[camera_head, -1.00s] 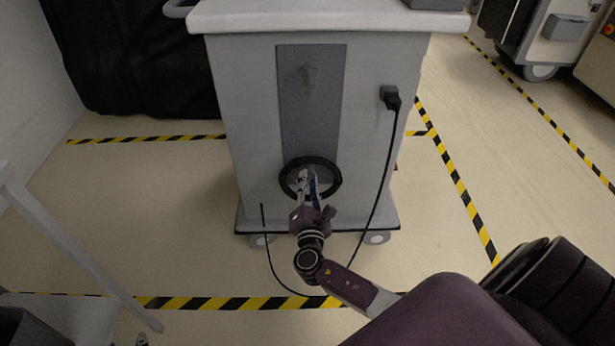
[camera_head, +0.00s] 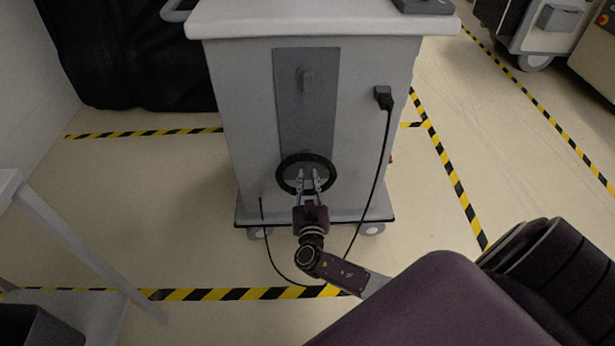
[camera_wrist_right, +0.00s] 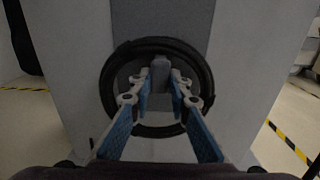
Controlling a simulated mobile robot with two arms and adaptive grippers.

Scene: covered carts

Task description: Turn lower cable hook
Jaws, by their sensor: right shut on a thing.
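The lower cable hook (camera_wrist_right: 161,75) is a small grey peg on the darker grey strip of the cart's side. A black coiled cable (camera_head: 281,176) hangs as a ring around it, also seen in the wrist view (camera_wrist_right: 108,90). My right gripper (camera_head: 309,183) reaches inside the ring. In the wrist view, its blue-padded fingers (camera_wrist_right: 161,84) stand on both sides of the hook and are shut on it. The fingers and wrist hide part of the hook and the ring's lower edge in the head view. My left gripper is not in view.
The upper hook (camera_head: 306,78) sits higher on the strip. A black plug (camera_head: 383,97) is in the cart (camera_head: 235,120), with its cord hanging down the right side. A loose cord end (camera_head: 262,210) stands at left. Striped tape (camera_head: 230,294) marks the floor.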

